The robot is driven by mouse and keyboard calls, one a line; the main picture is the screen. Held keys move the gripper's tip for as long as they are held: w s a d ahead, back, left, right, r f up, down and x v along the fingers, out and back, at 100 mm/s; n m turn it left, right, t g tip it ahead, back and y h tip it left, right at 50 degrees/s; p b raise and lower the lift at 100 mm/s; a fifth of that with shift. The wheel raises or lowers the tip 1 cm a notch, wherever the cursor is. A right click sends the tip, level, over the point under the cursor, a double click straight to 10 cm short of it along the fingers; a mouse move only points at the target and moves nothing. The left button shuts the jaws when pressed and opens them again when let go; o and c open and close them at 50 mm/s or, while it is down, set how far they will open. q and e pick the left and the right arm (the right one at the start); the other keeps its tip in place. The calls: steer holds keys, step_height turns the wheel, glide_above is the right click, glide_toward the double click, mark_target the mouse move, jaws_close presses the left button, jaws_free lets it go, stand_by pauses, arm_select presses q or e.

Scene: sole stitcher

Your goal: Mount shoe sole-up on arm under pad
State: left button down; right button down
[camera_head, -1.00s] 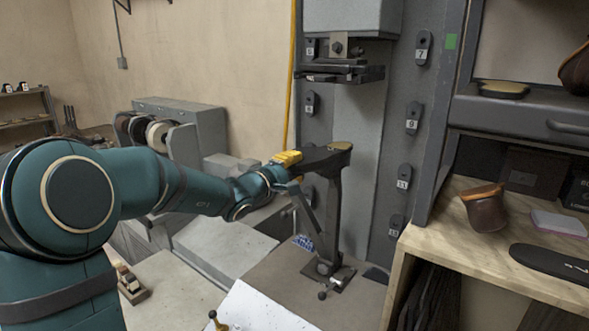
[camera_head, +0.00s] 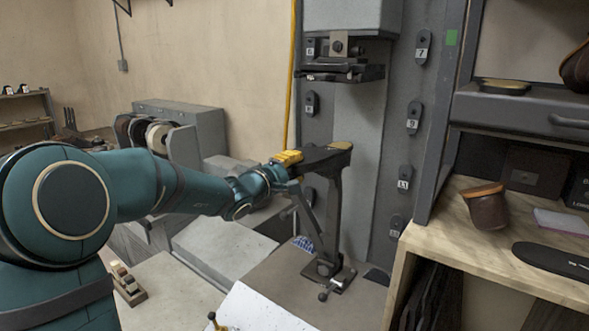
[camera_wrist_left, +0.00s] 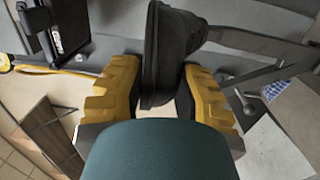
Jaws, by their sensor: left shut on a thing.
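My left gripper (camera_head: 287,158) has yellow fingers shut on a dark shoe (camera_head: 318,159). In the left wrist view the black shoe (camera_wrist_left: 168,50) is pinched between the two yellow fingers (camera_wrist_left: 158,95). In the head view the shoe lies level, with a tan patch at its far end, at the top of the machine's support arm (camera_head: 334,205). I cannot tell whether it is fully seated there. The pad (camera_head: 342,73) is above, with a clear gap between it and the shoe. My right gripper is not in view.
The machine column (camera_head: 362,130) stands behind the arm, with numbered holders on it. A wooden bench (camera_head: 452,222) at right bears a brown shoe part (camera_head: 488,209) and a black sole (camera_head: 556,260). A grey grinder (camera_head: 180,125) stands at left.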

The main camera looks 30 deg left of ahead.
arm_select(q)
steer(key=c, duration=0.7)
jaws_free()
steer(key=s, duration=0.4)
steer(key=s+a, duration=0.1)
steer(key=s, duration=0.7)
steer(key=shift+a+f, duration=0.15)
steer(key=shift+a, duration=0.1)
